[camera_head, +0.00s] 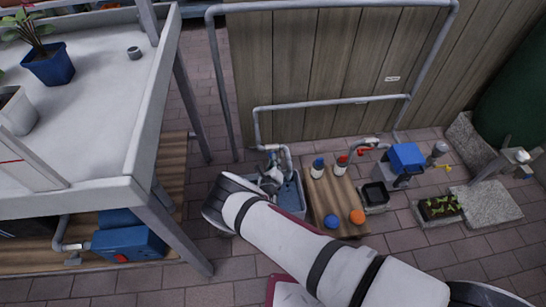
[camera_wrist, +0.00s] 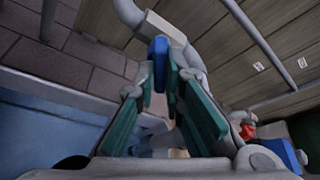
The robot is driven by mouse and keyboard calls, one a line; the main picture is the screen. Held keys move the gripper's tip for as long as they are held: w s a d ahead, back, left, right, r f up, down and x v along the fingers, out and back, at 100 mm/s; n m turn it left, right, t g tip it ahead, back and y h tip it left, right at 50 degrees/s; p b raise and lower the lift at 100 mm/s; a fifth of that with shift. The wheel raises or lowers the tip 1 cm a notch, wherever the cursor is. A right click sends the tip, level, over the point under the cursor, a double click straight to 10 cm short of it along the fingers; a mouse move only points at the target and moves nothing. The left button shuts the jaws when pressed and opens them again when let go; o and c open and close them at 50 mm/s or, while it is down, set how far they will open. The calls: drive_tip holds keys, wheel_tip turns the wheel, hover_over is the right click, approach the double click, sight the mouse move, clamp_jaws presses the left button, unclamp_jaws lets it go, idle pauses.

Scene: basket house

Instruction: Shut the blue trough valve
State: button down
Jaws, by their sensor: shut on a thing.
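A blue trough (camera_head: 292,197) stands on the paving below a grey pipe tap (camera_head: 289,158) at the wooden wall. In the wrist view the blue valve handle (camera_wrist: 158,48) stands on the grey pipe (camera_wrist: 185,60). My gripper (camera_wrist: 160,82) has its teal-padded fingers closed in on both sides of the handle's lower part. In the head view my gripper (camera_head: 270,177) is over the trough at the tap, and the blue handle there is too small and covered to make out. The trough's blue wall (camera_wrist: 45,135) also shows at the left of the wrist view.
A wooden board (camera_head: 335,203) with two bottles, a blue ball and an orange ball stands right of the trough. A red-handled tap (camera_head: 367,151) and a blue-topped unit (camera_head: 406,158) are further right. A white bench (camera_head: 110,95) stands at left. Paving in front is partly clear.

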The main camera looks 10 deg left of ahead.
drive_tip(key=shift+w+d+r+m+g+y+p, duration=0.1)
drive_tip(key=shift+m+g+y+p, duration=0.25)
drive_tip(key=shift+m+y+p, duration=0.8)
drive_tip(key=shift+d+r+m+g+y+p, duration=0.1)
drive_tip(key=shift+m+g+y+p, duration=0.3)
drive_tip(key=shift+m+p, duration=1.3)
drive_tip(key=shift+f+n+p, duration=0.1)
drive_tip(key=shift+n+p, duration=0.15)
drive_tip(key=shift+p, duration=0.2)
drive_tip(key=c, duration=1.7)
unclamp_jaws()
drive_tip(key=v, duration=1.2)
drive_tip(key=shift+f, duration=0.1)
